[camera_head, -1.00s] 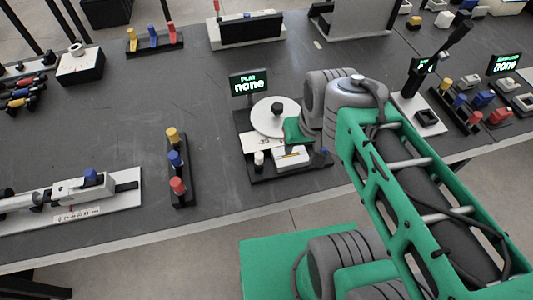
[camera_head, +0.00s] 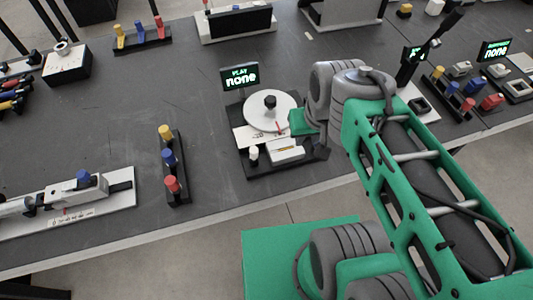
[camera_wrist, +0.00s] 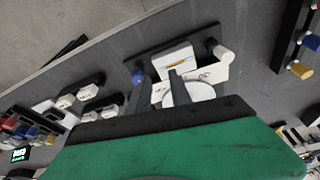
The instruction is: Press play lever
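The play station has a black base (camera_head: 248,168), a sign (camera_head: 240,77) reading "PLAY none", and a white disc (camera_head: 268,112) with a black knob. A white box (camera_head: 287,149) with a yellow mark sits at its front, beside a white-topped peg (camera_head: 253,152). The wrist view shows the box (camera_wrist: 174,59), the white peg (camera_wrist: 223,53) and a blue knob (camera_wrist: 138,76). I cannot tell which part is the play lever. My gripper (camera_wrist: 158,92) is open, its two dark fingers apart, with nothing seen between them. The fingers partly overlap the station in view; contact is unclear.
A stand with yellow, blue and red knobs (camera_head: 170,160) stands left of the station. A white rail device (camera_head: 70,200) lies farther left. More stations with signs (camera_head: 494,50) are at the right.

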